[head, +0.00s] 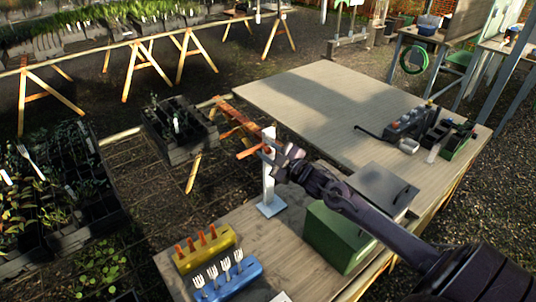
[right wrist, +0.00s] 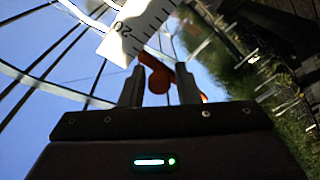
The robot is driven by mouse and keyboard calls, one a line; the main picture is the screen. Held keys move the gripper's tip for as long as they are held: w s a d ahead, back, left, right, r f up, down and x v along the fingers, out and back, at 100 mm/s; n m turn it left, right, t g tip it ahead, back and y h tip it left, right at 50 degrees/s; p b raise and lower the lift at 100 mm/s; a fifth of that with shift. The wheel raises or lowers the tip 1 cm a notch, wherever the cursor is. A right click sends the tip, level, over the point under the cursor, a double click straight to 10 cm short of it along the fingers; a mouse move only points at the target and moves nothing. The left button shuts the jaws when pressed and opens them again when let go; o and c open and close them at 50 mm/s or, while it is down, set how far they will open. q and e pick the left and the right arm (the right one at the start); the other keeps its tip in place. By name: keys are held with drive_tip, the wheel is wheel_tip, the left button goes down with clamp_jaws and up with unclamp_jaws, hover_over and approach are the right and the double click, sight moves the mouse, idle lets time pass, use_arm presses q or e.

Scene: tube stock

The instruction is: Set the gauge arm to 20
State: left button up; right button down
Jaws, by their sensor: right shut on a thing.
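The gauge is a white upright post (head: 268,184) on a square white base, standing on the wooden bench. An orange gauge arm (head: 249,152) sticks out to the left near the top of the post. My right gripper (head: 272,150) is at the post's upper part, shut on the gauge arm. In the right wrist view, the orange arm with its round knob (right wrist: 159,80) lies between my two fingers. The white scale (right wrist: 138,27) shows a printed 20 just beyond it; the exact reading is not clear. My left gripper is not in view.
A yellow rack (head: 207,249) and a blue rack (head: 228,281) with small forks stand at the front. The bench's far part (head: 310,100) is mostly clear.

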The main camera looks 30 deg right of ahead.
drive_tip(key=shift+f, duration=0.1)
drive_tip(key=c, duration=1.3)
unclamp_jaws()
drive_tip(key=shift+c, duration=0.2)
drive_tip(key=s+d+b, duration=0.1)
drive_tip(key=s+b, duration=0.1)
drive_tip(key=s, duration=0.5)
drive_tip(key=shift+s+d, duration=0.2)
drive_tip(key=shift+s, duration=0.15)
